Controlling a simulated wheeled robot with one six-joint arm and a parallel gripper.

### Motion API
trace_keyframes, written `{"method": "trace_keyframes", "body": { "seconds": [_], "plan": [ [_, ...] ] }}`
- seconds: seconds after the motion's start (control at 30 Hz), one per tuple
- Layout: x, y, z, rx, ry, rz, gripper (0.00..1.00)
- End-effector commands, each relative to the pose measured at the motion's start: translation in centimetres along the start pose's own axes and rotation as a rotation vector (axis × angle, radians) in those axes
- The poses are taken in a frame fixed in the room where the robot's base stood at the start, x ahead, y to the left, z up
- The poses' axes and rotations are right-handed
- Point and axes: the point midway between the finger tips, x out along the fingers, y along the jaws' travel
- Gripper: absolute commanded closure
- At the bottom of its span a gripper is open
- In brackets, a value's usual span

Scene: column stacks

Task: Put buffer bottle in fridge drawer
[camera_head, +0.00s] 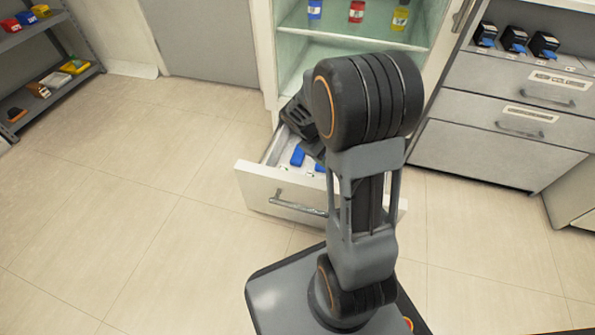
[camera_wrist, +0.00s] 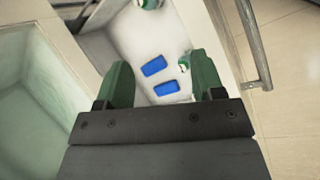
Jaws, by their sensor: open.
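The fridge drawer (camera_head: 258,189) is pulled out below the open fridge (camera_head: 285,62). My gripper (camera_wrist: 160,60) is open and empty above the drawer, its green fingers spread apart. In the head view my arm hides most of it. Two blue items lie on the drawer floor (camera_wrist: 127,45) in the wrist view, a far one (camera_wrist: 153,66) and a near one (camera_wrist: 166,88). A small white and green item (camera_wrist: 184,65) is by the right finger, and another (camera_wrist: 150,3) is cut off at the top edge. I cannot tell which thing is the buffer bottle.
Bottles with blue (camera_head: 314,9), red (camera_head: 356,11) and yellow (camera_head: 400,18) labels stand on the fridge shelf. A drawer cabinet (camera_head: 480,130) with black-and-blue devices stands at the right. A grey shelf rack (camera_head: 75,80) with coloured bins is at the left. The floor between is clear.

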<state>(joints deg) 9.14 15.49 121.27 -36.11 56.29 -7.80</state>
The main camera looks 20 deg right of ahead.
Motion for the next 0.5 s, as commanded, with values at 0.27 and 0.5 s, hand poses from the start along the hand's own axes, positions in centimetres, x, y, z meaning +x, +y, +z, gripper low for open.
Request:
{"method": "trace_keyframes", "body": {
  "seconds": [0.27,0.5],
  "plan": [
    [-8.5,-6.6,4.1,0.269,0.293,-0.191,0.38],
    [-11.8,-10.8,6.4,0.395,0.455,-0.335,0.38]
  ]
}}
